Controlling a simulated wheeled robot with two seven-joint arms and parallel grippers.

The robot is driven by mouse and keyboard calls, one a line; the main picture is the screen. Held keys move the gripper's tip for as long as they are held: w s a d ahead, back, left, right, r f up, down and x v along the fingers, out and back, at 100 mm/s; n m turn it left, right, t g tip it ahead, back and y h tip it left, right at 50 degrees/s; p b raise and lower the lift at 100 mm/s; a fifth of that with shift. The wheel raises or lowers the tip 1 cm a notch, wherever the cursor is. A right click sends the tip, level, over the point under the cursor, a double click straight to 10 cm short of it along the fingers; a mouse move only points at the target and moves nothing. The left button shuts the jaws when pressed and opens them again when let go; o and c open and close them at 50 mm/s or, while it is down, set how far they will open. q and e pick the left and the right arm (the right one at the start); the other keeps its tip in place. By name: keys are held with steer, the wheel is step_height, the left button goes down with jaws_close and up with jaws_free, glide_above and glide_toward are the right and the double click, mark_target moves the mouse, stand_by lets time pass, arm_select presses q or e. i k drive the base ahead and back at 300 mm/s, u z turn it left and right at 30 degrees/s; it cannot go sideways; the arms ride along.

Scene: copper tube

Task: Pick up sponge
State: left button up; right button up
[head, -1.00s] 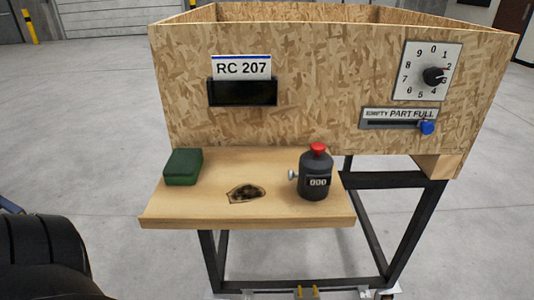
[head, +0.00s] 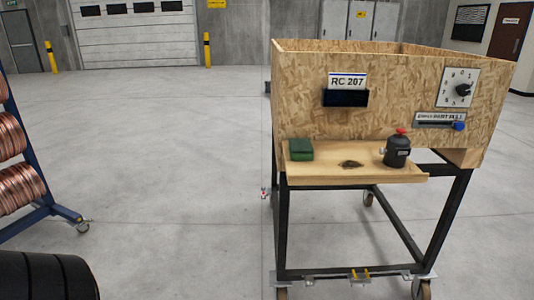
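A dark green block, which looks like the sponge (head: 301,150), lies at the left end of a light wooden shelf (head: 330,176) on the front of a wheeled chipboard cart (head: 300,105). Nothing touches it from above. Neither of my grippers shows in the head view, so I cannot see whether they are open or shut.
On the same shelf are a dark stain or hole (head: 351,164) and a black counter with a red button (head: 397,150). A blue rack with copper coils (head: 12,150) stands at the left. Black ribbed rollers or tyres (head: 45,277) show at lower left. The floor between is clear.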

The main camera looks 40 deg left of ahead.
mark_target(299, 149)
steer(key=u, duration=1.25)
steer(key=i, duration=0.2)
steer(key=u, duration=0.15)
